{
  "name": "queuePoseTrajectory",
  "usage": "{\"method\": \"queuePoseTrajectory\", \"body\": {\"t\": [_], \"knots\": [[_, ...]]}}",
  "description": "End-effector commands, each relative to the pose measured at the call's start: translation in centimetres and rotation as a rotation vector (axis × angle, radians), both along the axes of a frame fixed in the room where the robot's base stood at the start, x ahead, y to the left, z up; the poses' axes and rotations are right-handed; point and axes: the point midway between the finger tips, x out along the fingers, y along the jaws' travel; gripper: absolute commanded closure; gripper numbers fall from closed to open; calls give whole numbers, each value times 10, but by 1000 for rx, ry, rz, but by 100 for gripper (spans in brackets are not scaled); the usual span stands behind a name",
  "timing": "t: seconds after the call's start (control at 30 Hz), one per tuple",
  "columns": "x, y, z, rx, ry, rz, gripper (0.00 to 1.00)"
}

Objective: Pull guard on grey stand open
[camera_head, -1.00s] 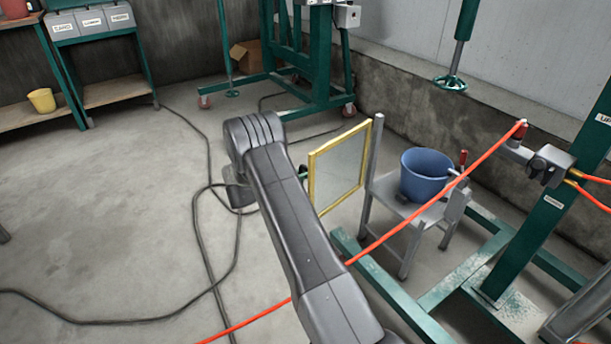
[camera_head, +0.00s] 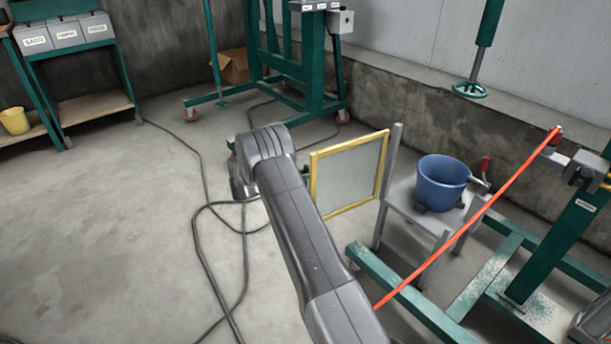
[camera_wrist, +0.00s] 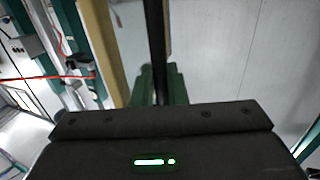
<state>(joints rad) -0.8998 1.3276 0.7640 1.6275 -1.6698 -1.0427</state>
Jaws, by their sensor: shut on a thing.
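The guard (camera_head: 348,176) is a yellow-framed clear panel. It stands upright at the left post of the grey stand (camera_head: 402,203) and swings out to the left of it. A blue bucket (camera_head: 442,184) sits on the stand. My gripper (camera_head: 303,174) is at the guard's left edge, shut on its handle, with the fingertips mostly hidden behind my arm in the head view. In the wrist view, the guard's yellow frame (camera_wrist: 102,50) is close on the left. A dark upright bar (camera_wrist: 157,45) runs down between green parts just ahead of my gripper's black body.
A taut orange hose (camera_head: 470,222) crosses at the right, in front of the stand. A green frame (camera_head: 410,300) lies low at the right. Dark cables (camera_head: 205,240) run over the floor at the left. A green wheeled rack (camera_head: 300,90) stands behind. Open floor lies at the left.

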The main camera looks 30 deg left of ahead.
Motion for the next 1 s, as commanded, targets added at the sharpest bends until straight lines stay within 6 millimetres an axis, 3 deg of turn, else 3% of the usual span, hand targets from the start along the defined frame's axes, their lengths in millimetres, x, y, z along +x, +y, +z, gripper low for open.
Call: {"method": "queuePoseTrajectory", "body": {"t": [0.13, 0.17, 0.2, 0.57, 1.0], "knots": [[0, -1, 0, 0, 0, -1, 100], [0, -1, 0, 0, 0, -1, 86], [0, -1, 0, 0, 0, -1, 83], [-4, 5, 1, 0, 0, 2, 83], [-68, 69, 1, 1, -1, 3, 83]]}}
